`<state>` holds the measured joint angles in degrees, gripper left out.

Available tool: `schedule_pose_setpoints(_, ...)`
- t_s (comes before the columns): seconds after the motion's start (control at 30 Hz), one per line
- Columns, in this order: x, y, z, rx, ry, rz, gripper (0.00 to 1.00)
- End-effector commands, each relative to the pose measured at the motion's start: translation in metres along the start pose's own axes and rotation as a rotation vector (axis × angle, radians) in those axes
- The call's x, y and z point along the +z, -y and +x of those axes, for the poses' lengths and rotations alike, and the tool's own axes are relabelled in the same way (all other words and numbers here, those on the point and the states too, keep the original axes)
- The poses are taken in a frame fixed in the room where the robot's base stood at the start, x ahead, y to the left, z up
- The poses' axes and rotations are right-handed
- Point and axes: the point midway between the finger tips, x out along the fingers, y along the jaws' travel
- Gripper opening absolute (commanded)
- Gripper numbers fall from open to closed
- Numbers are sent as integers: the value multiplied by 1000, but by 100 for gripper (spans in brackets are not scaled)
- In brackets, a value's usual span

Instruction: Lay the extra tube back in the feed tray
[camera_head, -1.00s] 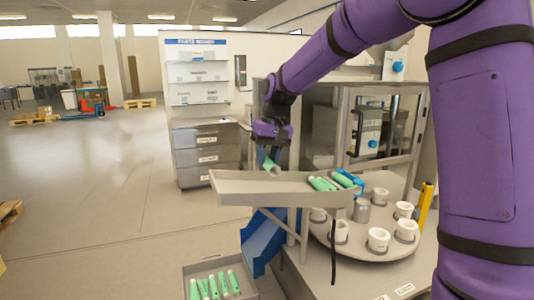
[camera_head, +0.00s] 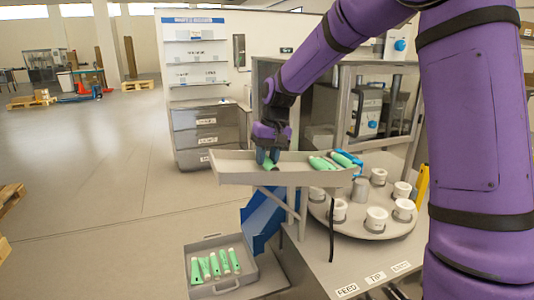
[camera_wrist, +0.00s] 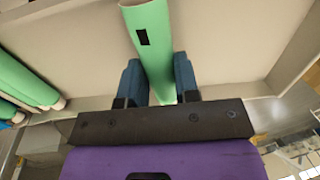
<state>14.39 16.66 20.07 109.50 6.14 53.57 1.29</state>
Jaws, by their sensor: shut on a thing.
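The extra tube (camera_wrist: 151,38) is green with a dark rectangular mark, and my gripper (camera_wrist: 158,85) is shut on it. In the head view my gripper (camera_head: 267,158) is low over the left part of the beige feed tray (camera_head: 235,166), with the tube (camera_head: 269,164) mostly hidden between the fingers and behind the tray wall. In the wrist view the tray floor (camera_wrist: 230,45) lies close beneath the tube; I cannot tell whether they touch. Several other green tubes (camera_head: 322,163) lie at the right end of the tray; they show at the left in the wrist view (camera_wrist: 25,82).
A turntable (camera_head: 345,227) with white cups (camera_head: 376,219) stands right of and below the tray. A blue chute (camera_head: 258,222) slopes beneath it. A grey case (camera_head: 226,289) with several green tubes sits lower left. The tray between my gripper and the other tubes is clear.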

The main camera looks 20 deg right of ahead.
Motion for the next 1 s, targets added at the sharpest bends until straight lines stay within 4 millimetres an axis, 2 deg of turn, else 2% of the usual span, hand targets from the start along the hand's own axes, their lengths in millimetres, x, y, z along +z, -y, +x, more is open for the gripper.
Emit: schedule_pose_setpoints(1.0, 0, -1, 10, 0, 1, -1, 0)
